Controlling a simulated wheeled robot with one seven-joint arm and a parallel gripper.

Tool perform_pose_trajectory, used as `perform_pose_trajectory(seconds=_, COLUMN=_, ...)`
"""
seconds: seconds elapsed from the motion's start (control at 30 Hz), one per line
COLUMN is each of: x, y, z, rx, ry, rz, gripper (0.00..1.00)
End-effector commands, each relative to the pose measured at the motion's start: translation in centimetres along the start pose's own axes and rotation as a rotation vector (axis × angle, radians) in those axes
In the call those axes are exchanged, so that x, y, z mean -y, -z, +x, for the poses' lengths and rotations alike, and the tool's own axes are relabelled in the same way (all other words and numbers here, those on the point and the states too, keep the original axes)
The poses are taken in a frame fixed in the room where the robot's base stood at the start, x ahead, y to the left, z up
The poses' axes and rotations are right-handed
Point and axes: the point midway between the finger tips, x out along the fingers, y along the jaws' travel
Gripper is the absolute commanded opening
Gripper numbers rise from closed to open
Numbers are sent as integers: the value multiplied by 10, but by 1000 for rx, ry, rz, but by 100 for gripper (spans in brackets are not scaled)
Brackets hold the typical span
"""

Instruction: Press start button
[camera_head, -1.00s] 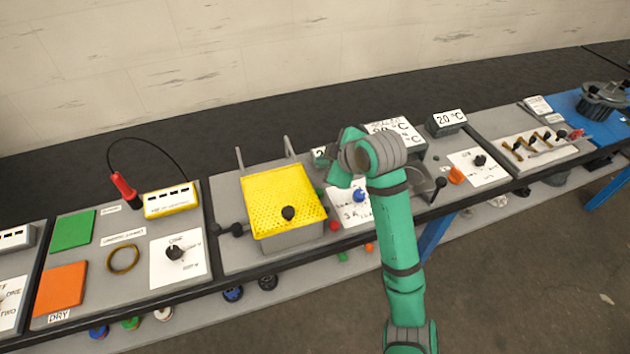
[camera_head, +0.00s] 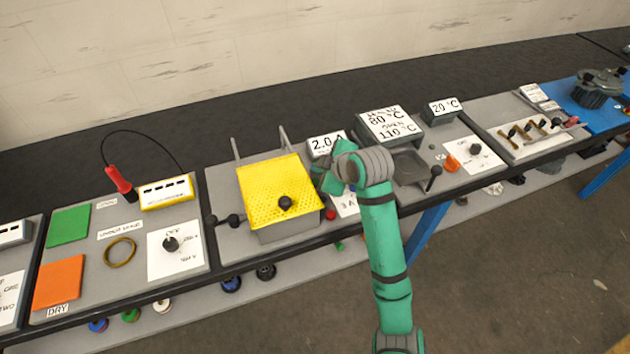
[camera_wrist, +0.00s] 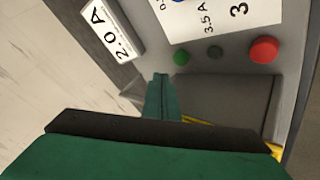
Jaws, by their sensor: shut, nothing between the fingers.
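In the wrist view a green button (camera_wrist: 181,57), a small dark button (camera_wrist: 215,52) and a red button (camera_wrist: 264,49) stand in a row on the grey panel. The red button (camera_head: 331,214) also shows in the head view, beside the yellow perforated cover; the green one is hidden there behind my arm. My gripper (camera_wrist: 161,78) is shut and empty, its tips appearing just below and left of the green button. I cannot tell whether they touch anything. In the head view my gripper (camera_head: 325,183) hangs over the panel right of the yellow cover (camera_head: 272,190).
A 2.0 A display (camera_head: 326,144) stands behind my gripper, and a white card with current markings (camera_wrist: 215,18) lies by the buttons. The yellow cover with its black knob rises beside my gripper. A temperature display (camera_head: 390,125) and a dark tray (camera_head: 409,168) are to the right.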

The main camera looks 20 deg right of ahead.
Motion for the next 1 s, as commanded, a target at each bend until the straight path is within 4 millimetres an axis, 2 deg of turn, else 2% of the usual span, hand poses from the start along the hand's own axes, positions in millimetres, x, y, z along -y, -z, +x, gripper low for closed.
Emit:
perform_pose_trajectory(seconds=0.3, x=11, y=-10, z=14, rx=-1, ry=0, rz=1, gripper=0)
perform_pose_trajectory(seconds=1.0, x=11, y=-12, z=15, rx=1, ry=-1, rz=1, gripper=0)
